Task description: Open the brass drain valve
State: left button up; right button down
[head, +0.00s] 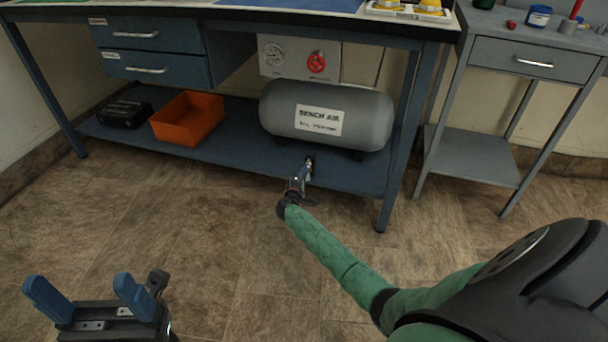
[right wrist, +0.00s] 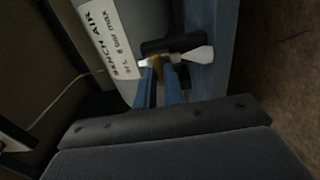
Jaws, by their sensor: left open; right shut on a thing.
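The brass drain valve (head: 309,164) sits low at the front of the grey tank (head: 375,115) labelled BENCH AIR. My right gripper (head: 301,176) reaches it at the front edge of the lower shelf. In the right wrist view the blue fingers (right wrist: 159,76) are closed on the valve (right wrist: 157,62); a brass-coloured part shows between them. A pale, flat piece (right wrist: 196,55) sticks out to the right of the fingertips. The exact grip is partly hidden by the fingers. My left gripper (head: 81,287) is open and empty at the lower left, over the floor, far from the valve.
The blue lower shelf (head: 225,158) also carries an orange bin (head: 187,118) and a black case (head: 125,113). A panel with a gauge (head: 274,54) and a red knob (head: 317,62) is above the tank. A bench leg (head: 397,160) stands right of the valve. The floor in front is clear.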

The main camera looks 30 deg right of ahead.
jog(key=c, duration=1.5)
grip_release()
jog(key=shift+a, duration=0.1)
jog(key=p+v, duration=0.2)
jog(key=v, duration=0.5)
jog(key=shift+s+a, duration=0.25)
